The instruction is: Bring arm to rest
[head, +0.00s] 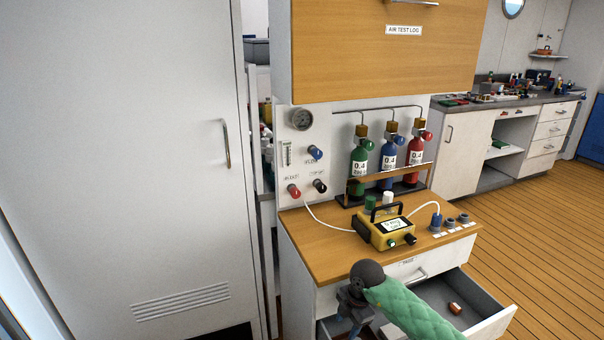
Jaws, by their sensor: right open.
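My right arm, in a green quilted sleeve, comes in at the bottom of the head view and bends at a dark round joint. My right gripper (349,328) hangs below that joint, in front of the wooden-topped cabinet. It is open, and I see nothing held in it. The picture's bottom edge cuts off the lower part around it. My left arm and gripper are not in view.
An open drawer (487,326) with a small red-and-white item juts out right of my arm. A yellow meter (384,229) with a white hose stands on the wooden top (325,232). Green, blue and red cylinders stand behind. A closed white door (120,160) fills the left; floor (530,220) is clear at right.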

